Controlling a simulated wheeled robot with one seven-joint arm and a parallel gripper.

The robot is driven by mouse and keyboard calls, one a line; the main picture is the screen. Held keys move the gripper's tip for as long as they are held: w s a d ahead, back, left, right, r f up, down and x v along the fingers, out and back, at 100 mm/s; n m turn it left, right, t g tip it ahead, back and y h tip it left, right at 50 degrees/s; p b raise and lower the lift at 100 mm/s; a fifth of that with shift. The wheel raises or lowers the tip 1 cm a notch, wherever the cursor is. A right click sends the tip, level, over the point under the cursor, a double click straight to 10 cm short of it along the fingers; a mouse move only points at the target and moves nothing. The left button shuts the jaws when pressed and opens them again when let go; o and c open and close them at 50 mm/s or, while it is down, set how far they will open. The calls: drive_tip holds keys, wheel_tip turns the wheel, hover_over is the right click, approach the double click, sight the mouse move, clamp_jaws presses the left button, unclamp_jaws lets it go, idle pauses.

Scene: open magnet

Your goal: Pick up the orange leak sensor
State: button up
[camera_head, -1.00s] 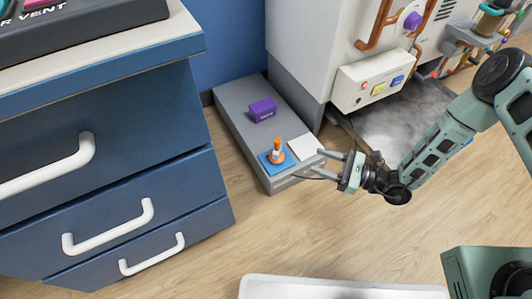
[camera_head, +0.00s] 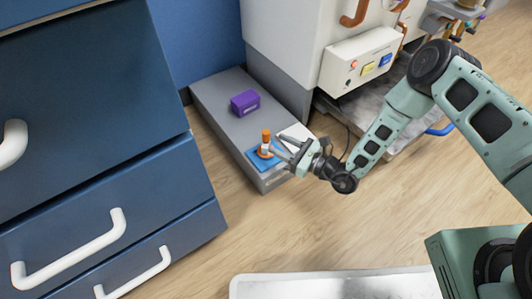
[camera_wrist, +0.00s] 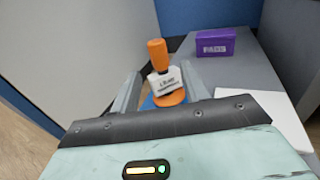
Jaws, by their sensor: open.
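The orange leak sensor (camera_head: 266,143) has an orange top, a white labelled middle and an orange base. It stands upright on a blue mat (camera_head: 257,164) at the near end of a low grey platform. In the wrist view the sensor (camera_wrist: 160,68) is between my two fingers, near their tips. My gripper (camera_head: 277,147) is open, its fingers reaching toward the sensor from the right in the head view. I cannot tell whether either finger touches it.
A purple labelled box (camera_head: 245,102) sits farther back on the grey platform (camera_head: 215,95). A white square pad (camera_head: 297,134) lies beside the mat. Blue drawers (camera_head: 90,190) stand at the left, a white machine cabinet (camera_head: 290,40) behind.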

sight(268, 140)
drive_tip(key=b+x, duration=0.4)
drive_tip(key=x, duration=0.1)
drive_tip(key=shift+f, duration=0.1)
drive_tip(key=shift+w+a, duration=0.25)
drive_tip(key=shift+a, duration=0.1)
clamp_jaws()
